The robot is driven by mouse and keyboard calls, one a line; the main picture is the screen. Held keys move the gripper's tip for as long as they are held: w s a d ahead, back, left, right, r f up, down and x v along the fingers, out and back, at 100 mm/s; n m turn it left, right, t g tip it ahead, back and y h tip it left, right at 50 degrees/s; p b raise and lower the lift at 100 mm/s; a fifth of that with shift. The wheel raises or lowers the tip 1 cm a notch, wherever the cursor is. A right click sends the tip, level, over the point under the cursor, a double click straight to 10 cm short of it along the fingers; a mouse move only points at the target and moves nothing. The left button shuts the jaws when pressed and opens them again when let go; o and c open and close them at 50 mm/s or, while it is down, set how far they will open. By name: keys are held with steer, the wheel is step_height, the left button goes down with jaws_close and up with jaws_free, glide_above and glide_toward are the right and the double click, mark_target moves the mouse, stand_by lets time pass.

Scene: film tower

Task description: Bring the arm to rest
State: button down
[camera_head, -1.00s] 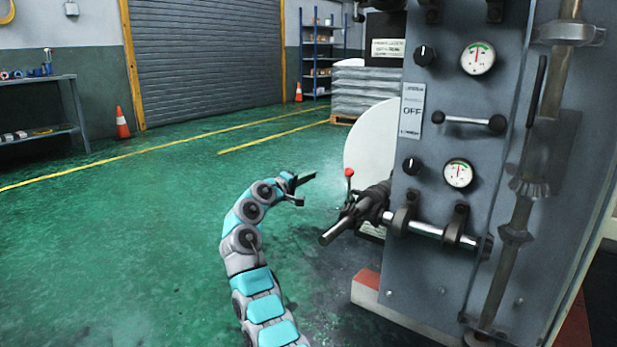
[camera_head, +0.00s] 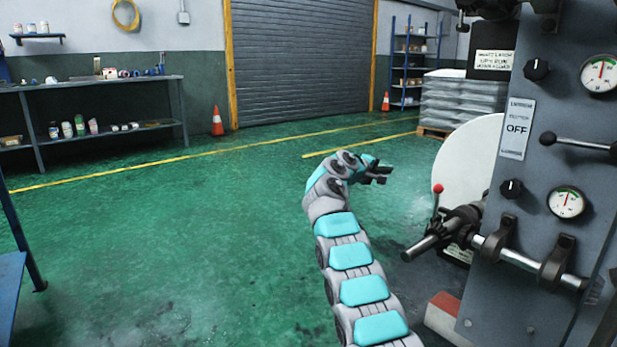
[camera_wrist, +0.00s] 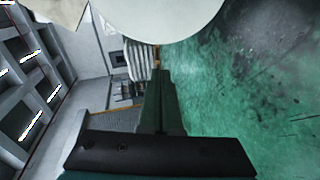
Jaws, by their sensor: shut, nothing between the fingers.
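My arm, teal and grey, rises from the bottom of the head view and bends to the right near its top. My gripper (camera_head: 383,174) is at its end, over the green floor and left of the grey machine. Its fingers are small and dark in the head view. In the wrist view the gripper (camera_wrist: 160,75) points away from the camera, its fingers together with nothing between them. It touches nothing that I can see.
The grey machine (camera_head: 545,185) with gauges fills the right side. Its bar (camera_head: 430,245) and red-knobbed lever (camera_head: 437,200) jut out near my arm, before a white disc (camera_head: 470,160). A shelf bench (camera_head: 100,85) and a cone (camera_head: 217,121) stand back left. Green floor (camera_head: 180,230) lies open on the left.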

steer(key=s+d+f+m+g+y, duration=0.1)
steer(key=s+f+g+y, duration=0.25)
steer(key=s, duration=1.25)
steer(key=s+d+f+m+g+y, duration=0.15)
steer(key=s+g, duration=0.25)
steer(key=s, duration=1.3)
steer(key=s+a+f+m+g+y, duration=0.15)
steer(key=s+a+f, duration=0.3)
steer(key=s, duration=0.95)
steer(key=s+a+f+m+g+y, duration=0.1)
steer(key=s+a+f+g+y, duration=0.25)
steer(key=s, duration=0.95)
steer(key=s+a+f+m+t+y, duration=0.15)
steer(key=s+a+f, duration=0.35)
steer(key=s, duration=0.9)
step_height(320, 180, up, 13)
steer(key=d+g+p, duration=0.1)
steer(key=p, duration=1.2)
steer(key=shift+w+f, duration=0.2)
steer(key=shift+w, duration=0.15)
steer(key=shift+d, duration=0.2)
